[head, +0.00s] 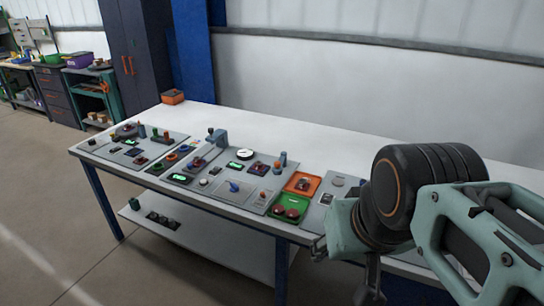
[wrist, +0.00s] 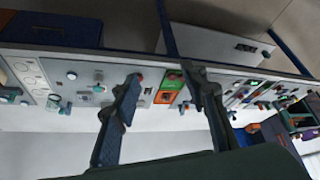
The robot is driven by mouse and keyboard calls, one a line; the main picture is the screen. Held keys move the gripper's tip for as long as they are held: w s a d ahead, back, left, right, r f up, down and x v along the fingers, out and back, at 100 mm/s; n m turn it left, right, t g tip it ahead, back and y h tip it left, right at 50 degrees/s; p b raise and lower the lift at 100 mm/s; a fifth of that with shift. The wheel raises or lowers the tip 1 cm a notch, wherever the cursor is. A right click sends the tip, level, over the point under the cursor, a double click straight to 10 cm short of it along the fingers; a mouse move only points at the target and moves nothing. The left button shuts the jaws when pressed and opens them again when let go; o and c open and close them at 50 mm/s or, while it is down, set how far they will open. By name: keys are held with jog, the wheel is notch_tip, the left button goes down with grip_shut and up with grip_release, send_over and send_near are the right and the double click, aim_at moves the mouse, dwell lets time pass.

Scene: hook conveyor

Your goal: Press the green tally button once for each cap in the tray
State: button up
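A green tray (head: 304,203) sits near the front edge of the table, with dark red round caps (head: 291,213) in it. I make out two caps, but the view is small. The green tray also shows in the wrist view (wrist: 174,76). A green knob or button (head: 155,133) stands on the far-left panel; I cannot tell whether it is the tally button. My gripper (wrist: 161,75) is open and empty, its two fingers spread in the wrist view, above and apart from the table. In the head view my arm hides part of the table's right side.
An orange tray (head: 312,179) with an item in it lies behind the green one. Panels with knobs, levers and lit green displays (head: 245,154) line the table (head: 240,118). A small orange box (head: 172,97) stands at the far corner. The table's back strip is clear.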

grip_shut()
dwell(1.5)
